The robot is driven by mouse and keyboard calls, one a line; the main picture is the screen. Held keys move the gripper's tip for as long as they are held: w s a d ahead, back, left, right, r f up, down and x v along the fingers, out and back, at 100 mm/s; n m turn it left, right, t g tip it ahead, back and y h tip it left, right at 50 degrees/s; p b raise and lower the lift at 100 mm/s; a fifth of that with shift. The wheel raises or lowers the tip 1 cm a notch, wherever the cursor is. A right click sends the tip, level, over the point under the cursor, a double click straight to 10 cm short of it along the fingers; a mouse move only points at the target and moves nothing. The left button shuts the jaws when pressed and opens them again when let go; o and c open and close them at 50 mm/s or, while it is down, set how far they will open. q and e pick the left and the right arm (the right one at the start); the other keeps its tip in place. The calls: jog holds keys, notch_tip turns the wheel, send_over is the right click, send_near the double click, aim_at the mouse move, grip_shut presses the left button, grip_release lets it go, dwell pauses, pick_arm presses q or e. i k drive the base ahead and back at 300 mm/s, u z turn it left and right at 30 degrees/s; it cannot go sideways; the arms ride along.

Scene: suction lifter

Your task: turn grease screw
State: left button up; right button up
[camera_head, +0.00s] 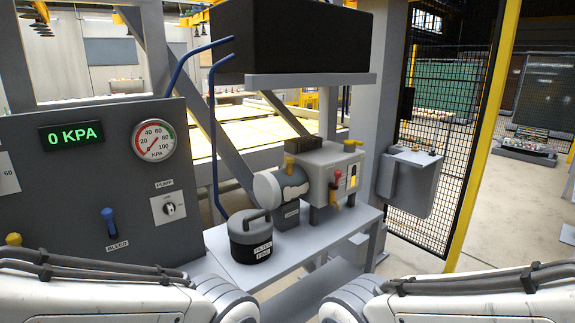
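A grey pump unit (322,178) with a rounded motor stands on a grey shelf in the middle of the view. Small fittings sit on it: a yellow knob (289,162) on the left, a yellow handle (352,142) on top at the right, and red and yellow pieces (337,176) on its front. I cannot tell which of these, if any, is the grease screw. Only my white arm links show along the bottom edge, left and right. Neither gripper is in view, so what they hold is hidden.
A panel left has a 0 KPA display (71,134), a dial gauge (153,139), a blue lever (108,219) marked BLEED and a PUMP switch (169,208). A filter canister (251,238) stands on the shelf (300,247). A dark box (292,35) hangs above.

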aim_at(289, 160)
jog(key=u, duration=0.4)
jog(key=i, duration=1.35)
jog(key=z, duration=0.2)
